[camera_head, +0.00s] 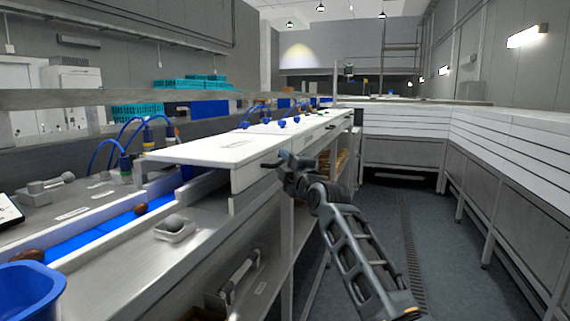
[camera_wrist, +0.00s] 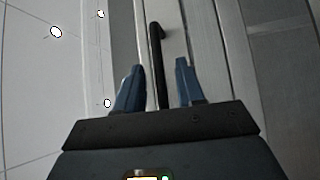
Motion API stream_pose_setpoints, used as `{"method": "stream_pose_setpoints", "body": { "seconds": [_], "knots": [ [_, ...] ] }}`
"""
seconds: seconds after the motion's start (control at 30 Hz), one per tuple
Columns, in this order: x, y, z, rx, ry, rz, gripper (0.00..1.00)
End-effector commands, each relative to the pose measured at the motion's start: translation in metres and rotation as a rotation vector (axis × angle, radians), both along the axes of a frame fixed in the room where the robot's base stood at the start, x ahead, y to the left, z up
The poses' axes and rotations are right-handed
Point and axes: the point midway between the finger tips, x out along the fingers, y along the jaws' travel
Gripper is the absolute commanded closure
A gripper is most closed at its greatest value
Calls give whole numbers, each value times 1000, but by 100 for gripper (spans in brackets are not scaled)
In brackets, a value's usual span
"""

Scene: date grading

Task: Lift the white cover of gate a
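In the head view my gripper (camera_head: 287,164) is at the cover's right front edge. In the wrist view its two blue fingers (camera_wrist: 160,68) stand apart, with the handle between them. The handle is nearer the left finger, and a gap shows on the right. I cannot tell whether either finger touches it.
A blue belt (camera_head: 97,233) with brown dates runs beneath the cover. Blue hoses (camera_head: 128,134) rise behind the cover. The floor (camera_head: 440,240) to the right is clear.

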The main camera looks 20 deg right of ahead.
Motion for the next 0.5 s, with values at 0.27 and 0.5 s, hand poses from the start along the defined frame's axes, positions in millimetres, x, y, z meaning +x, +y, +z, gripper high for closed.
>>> {"method": "stream_pose_setpoints", "body": {
  "seconds": [0.27, 0.5],
  "knots": [
    [0, 0, 0, 0, 0, 0, 73],
    [0, 0, 0, 0, 0, 0, 96]
  ]
}}
